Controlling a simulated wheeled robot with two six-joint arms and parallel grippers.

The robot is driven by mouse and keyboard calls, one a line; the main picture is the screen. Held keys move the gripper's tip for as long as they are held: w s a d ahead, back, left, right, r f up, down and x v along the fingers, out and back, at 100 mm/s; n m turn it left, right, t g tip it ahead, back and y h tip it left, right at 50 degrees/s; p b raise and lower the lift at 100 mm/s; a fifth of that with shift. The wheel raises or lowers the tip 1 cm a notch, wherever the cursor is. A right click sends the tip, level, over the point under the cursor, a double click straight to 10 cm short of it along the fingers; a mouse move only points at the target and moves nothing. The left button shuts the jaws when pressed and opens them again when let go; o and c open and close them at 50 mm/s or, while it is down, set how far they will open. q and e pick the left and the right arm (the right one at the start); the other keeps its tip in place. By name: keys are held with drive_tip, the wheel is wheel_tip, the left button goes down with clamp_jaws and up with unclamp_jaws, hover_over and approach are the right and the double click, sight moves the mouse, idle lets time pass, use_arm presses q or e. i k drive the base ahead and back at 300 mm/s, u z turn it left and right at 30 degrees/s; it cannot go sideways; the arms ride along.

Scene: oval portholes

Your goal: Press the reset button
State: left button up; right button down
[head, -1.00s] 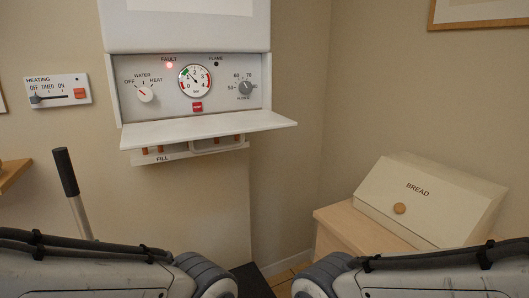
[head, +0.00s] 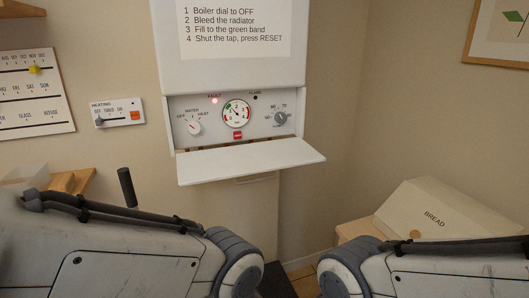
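The red reset button (head: 238,135) is a small square on the boiler's control panel (head: 261,133), just below the round pressure gauge (head: 237,114). A red FAULT light (head: 214,100) is lit at the panel's upper left. A white dial (head: 194,127) marked OFF, WATER and HEAT sits at the left, and a grey dial (head: 281,117) at the right. The panel's white flap (head: 252,161) hangs open below. Both my arms show at the bottom of the view, well short of the boiler. Neither gripper is in view.
An instruction sheet (head: 234,28) is on the boiler above the panel. A heating control (head: 118,113) and a calendar board (head: 34,92) are on the left wall. A bread bin (head: 435,215) stands at the right. A dark-handled lever (head: 126,187) rises behind my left arm.

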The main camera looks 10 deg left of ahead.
sight(237, 134)
drive_tip(key=z, duration=0.05)
drive_tip(key=k, duration=1.2)
drive_tip(key=u, duration=0.7)
drive_tip(key=i, duration=1.55)
drive_tip(key=z, duration=0.8)
